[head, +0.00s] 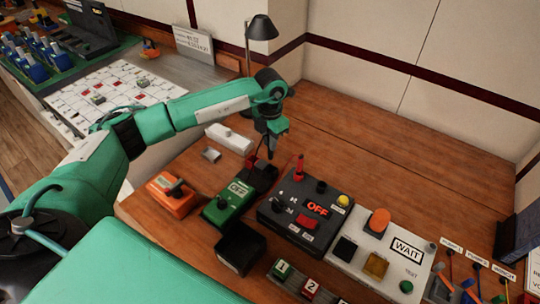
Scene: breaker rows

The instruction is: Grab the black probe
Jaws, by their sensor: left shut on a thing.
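My left gripper (270,146) points down over the wooden bench, behind the green meter box and left of the red probe. It is shut on a slim dark thing at its fingertips, which appears to be the black probe (271,153). The fingers and the dark holder hide most of it, and I cannot tell whether it is clear of the holder (262,178). The red probe (299,168) stands upright just to the right. The green box (229,202) with a dial and an "OFF" label stands in front. My right gripper is not in view.
A black panel marked "OFF" (306,211) and a white panel marked "WAIT" (381,245) stand to the right. An orange box (171,194) and a white block (229,139) lie left. A lamp (261,28) stands behind. The back-right bench is clear.

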